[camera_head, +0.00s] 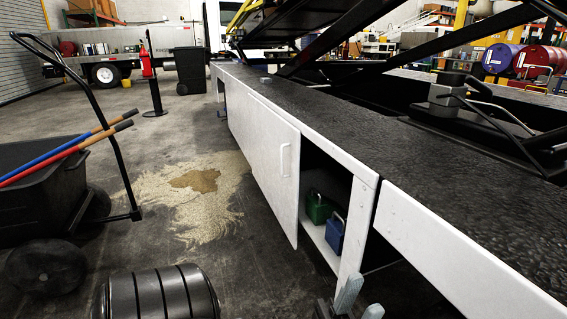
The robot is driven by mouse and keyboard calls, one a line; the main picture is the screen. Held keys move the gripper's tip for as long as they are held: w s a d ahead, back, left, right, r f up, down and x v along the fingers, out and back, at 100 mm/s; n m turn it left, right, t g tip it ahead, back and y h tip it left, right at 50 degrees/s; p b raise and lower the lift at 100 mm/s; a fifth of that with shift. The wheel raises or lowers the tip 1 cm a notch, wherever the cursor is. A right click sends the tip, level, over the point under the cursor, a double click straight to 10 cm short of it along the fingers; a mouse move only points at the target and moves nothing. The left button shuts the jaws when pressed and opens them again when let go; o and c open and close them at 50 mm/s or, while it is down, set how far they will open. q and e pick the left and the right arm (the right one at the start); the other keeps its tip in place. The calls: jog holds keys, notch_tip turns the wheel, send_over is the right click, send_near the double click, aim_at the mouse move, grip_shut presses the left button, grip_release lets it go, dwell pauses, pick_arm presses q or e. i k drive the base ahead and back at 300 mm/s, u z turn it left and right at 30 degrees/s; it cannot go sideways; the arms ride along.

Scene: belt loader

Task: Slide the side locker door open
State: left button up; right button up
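The white side locker door (262,150) is a flat panel on the long side of the belt loader, with a white bar handle (285,160) near its right edge. To the right of the door the locker opening (327,173) is uncovered. A green item (319,208) and a blue item (335,233) stand inside on the locker floor.
A black cart (40,190) holding long-handled tools stands at the left. A black ribbed round object (160,295) is at the bottom left. Spilled granules (185,200) cover the floor beside the loader. A bin (190,70) and post (153,80) stand farther back.

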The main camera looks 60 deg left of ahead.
aim_at(275, 143)
jog(key=k, duration=0.5)
jog(key=u, duration=2.15)
jog(key=i, duration=1.25)
jog(key=z, duration=2)
